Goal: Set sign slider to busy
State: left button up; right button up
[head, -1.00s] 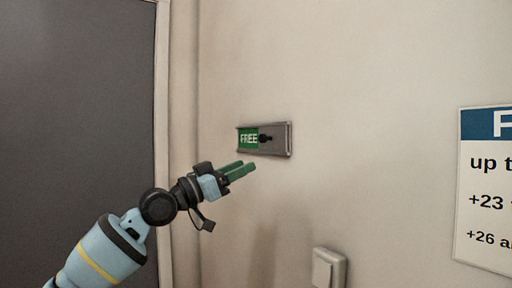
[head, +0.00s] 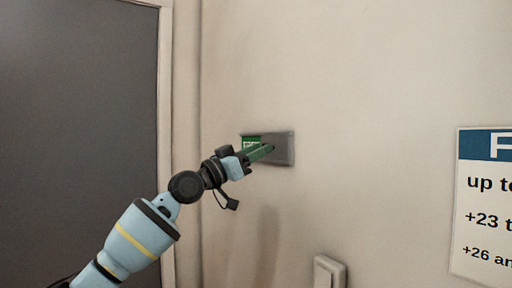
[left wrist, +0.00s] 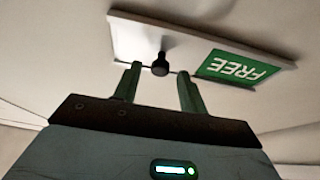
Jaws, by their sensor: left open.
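The sign (head: 284,149) is a grey plate on the wall, with its green FREE face showing on the left part. The green FREE panel (left wrist: 238,68) is clear in the left wrist view, where it appears upside down. A black slider knob (left wrist: 160,65) sticks out of the plate beside the green panel. My left gripper (head: 268,150) is in front of the sign and hides the knob in the head view. In the left wrist view its two green fingers (left wrist: 158,70) are open, with the knob between their tips. I cannot tell whether they touch it. My right gripper is not in view.
A white wall switch (head: 328,271) is on the wall below the sign. A poster with a blue header (head: 486,205) hangs at the right. A dark grey door (head: 80,130) with a pale frame is at the left. The wall around the sign is clear.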

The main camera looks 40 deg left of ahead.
pick_arm(q)
jog(key=shift+w+d+r, duration=0.1)
jog(key=shift+w+d, duration=0.05)
jog(key=shift+w, duration=0.15)
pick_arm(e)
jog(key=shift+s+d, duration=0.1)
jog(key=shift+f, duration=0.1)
pick_arm(q)
jog(key=c, duration=0.9)
grip_shut()
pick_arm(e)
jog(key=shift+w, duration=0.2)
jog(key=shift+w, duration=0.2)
